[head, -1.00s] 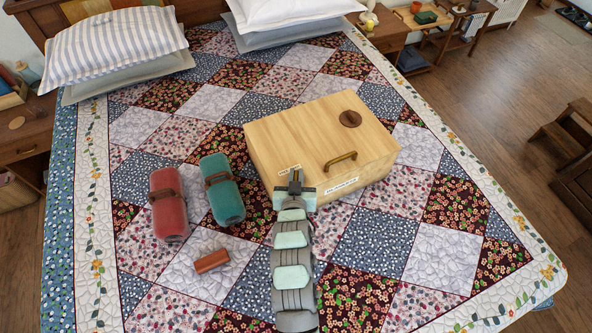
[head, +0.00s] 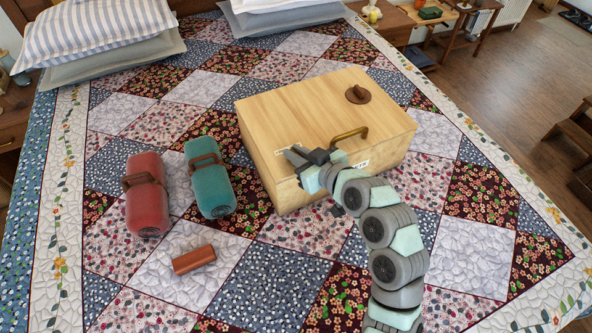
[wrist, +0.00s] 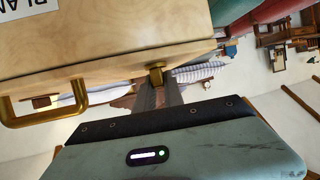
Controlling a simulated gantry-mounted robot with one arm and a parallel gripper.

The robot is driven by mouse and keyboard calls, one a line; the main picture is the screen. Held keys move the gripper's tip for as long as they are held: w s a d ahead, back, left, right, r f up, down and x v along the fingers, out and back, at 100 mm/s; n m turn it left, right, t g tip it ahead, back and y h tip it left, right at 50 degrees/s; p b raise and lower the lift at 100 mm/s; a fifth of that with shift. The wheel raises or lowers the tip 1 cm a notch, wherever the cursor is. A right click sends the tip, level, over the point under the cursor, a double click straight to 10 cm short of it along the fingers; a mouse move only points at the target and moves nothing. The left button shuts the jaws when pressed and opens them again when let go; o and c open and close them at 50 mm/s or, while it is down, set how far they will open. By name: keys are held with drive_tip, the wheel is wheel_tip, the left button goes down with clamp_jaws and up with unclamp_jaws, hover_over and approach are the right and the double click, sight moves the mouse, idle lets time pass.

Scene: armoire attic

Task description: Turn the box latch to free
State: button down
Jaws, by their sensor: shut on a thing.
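A pale wooden box (head: 290,105) with a brass handle (head: 349,133) sits on the bed. My gripper (head: 297,157) is at the box's near left edge, with its arm curving in from the lower right. In the wrist view, a small brass latch (wrist: 156,72) stands out from the box edge. My gripper's dark fingers (wrist: 159,88) are shut on it. My gripper hides the latch in the head view, so its exact turn is hard to tell. The brass handle (wrist: 42,118) also shows at left in the wrist view.
A brown round knob (head: 358,94) sits on the box lid. The quilt (head: 285,275) in front is mostly clear. Pillows lie at the back.

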drive_tip(key=n+g+y+b, duration=0.1)
drive_tip(key=b, duration=0.3)
drive_tip(key=n+g+y+b, duration=0.2)
drive_tip(key=b, duration=0.2)
drive_tip(key=shift+w+d+f, duration=0.1)
drive_tip(key=shift+d+f, duration=0.05)
drive_tip(key=shift+f, duration=0.2)
drive_tip(key=n+g+y+b, duration=0.1)
drive_tip(key=n+g+b, duration=0.2)
drive_tip(key=b, duration=0.1)
drive_tip(key=shift+r, duration=0.2)
drive_tip(key=shift+n+b, duration=0.3)
drive_tip(key=shift+b, duration=0.1)
drive_tip(key=c, duration=1.4)
unclamp_jaws()
drive_tip(key=shift+a+r, duration=0.1)
drive_tip(key=shift+a, duration=0.1)
drive_tip(key=shift+c, duration=0.2)
